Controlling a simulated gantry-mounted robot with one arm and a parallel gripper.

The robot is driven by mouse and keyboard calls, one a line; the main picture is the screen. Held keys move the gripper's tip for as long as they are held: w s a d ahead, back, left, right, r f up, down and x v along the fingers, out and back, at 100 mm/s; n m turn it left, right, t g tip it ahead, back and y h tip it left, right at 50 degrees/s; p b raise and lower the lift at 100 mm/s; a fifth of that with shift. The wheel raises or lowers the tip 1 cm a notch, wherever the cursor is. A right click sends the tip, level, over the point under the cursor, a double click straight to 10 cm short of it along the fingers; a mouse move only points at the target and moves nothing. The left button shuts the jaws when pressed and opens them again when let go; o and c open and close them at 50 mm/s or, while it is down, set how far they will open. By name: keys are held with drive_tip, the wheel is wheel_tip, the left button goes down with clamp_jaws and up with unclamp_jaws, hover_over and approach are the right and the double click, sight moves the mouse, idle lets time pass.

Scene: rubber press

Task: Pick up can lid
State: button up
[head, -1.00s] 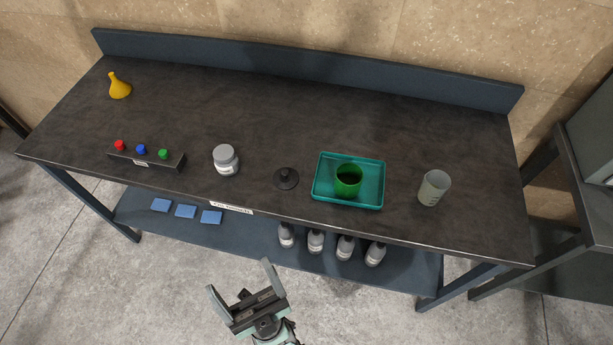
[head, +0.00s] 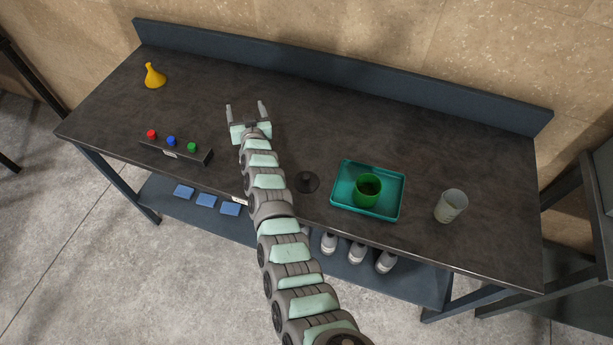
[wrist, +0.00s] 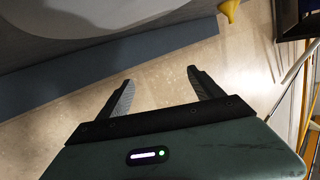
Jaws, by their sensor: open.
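My gripper (head: 246,105) is open and empty, over the bench toward the back and left of the lid. In the wrist view the two fingers (wrist: 160,75) stand apart with only tan wall or floor surface behind them. The lid is not seen in the wrist view. A teal tray (head: 337,203) with a green cup (head: 367,190) in it is right of the lid.
A clear beaker (head: 450,206) stands at the right. A button box (head: 176,152) with red, blue and green buttons and a yellow funnel (head: 154,76) are at the left. A backsplash (head: 340,78) edges the rear. The middle rear bench is clear.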

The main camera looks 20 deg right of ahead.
drive_tip(key=w+n+g+y, duration=0.1)
drive_tip(key=n+g+p, duration=0.3)
drive_tip(key=n+g, duration=0.3)
drive_tip(key=g, duration=0.9)
hover_over(306, 176)
drive_tip(key=shift+y, duration=0.3)
drive_tip(key=f, duration=0.4)
drive_tip(key=shift+s+a+b, duration=0.1)
drive_tip(key=shift+s+b, duration=0.1)
drive_tip(key=shift+b, duration=0.15)
drive_tip(key=shift+w+d+f, duration=0.1)
drive_tip(key=shift+f, duration=1.5)
drive_tip(key=shift+w+d+f, duration=0.1)
drive_tip(key=shift+f, duration=1.45)
drive_tip(key=shift+c, duration=0.4)
clamp_jaws()
